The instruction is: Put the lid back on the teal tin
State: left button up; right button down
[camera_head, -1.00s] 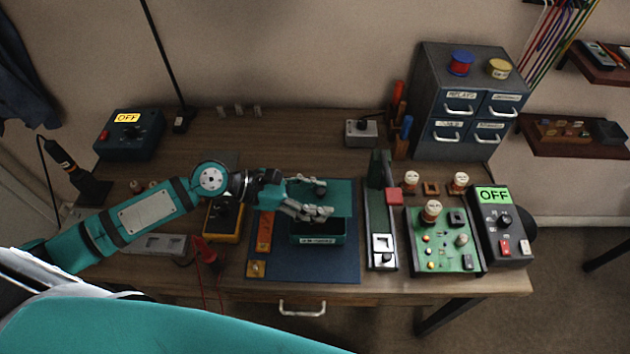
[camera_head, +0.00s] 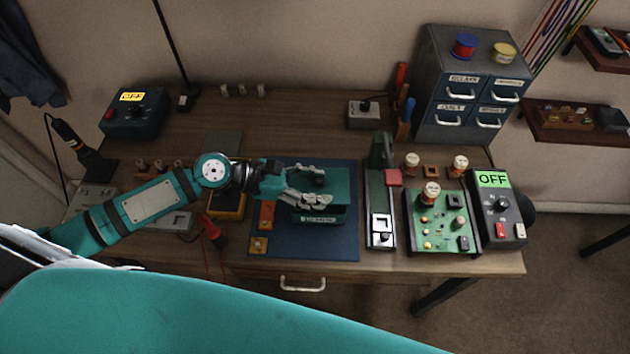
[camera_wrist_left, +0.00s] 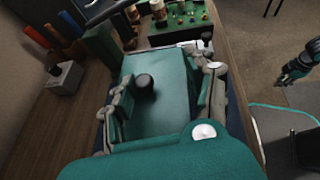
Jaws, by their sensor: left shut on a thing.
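The teal lid (camera_head: 338,182) is a flat plate with a round black knob. My left gripper (camera_head: 322,190) is shut on the lid; in the left wrist view its fingers lie along two opposite sides of the lid (camera_wrist_left: 165,65), with the knob between them. The teal tin (camera_head: 322,217) stands on a blue mat, its labelled front showing below the lid. The lid is over the tin and hides its opening. I cannot tell whether it is fully seated. My right gripper (camera_wrist_left: 298,66) shows at the right of the left wrist view, away from the table, its jaws unclear.
The blue mat (camera_head: 340,243) has bare room in front of the tin. A slider device (camera_head: 378,205) stands just right of the mat, then a green board (camera_head: 440,240) with knobs. Drawers (camera_head: 470,90) stand at the back right.

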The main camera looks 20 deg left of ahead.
pick_arm(q)
jog(key=shift+f+b, duration=0.8)
jog(key=shift+f, duration=1.4)
jog(key=shift+p, duration=0.65)
jog(key=shift+f, duration=0.35)
dwell(0.3)
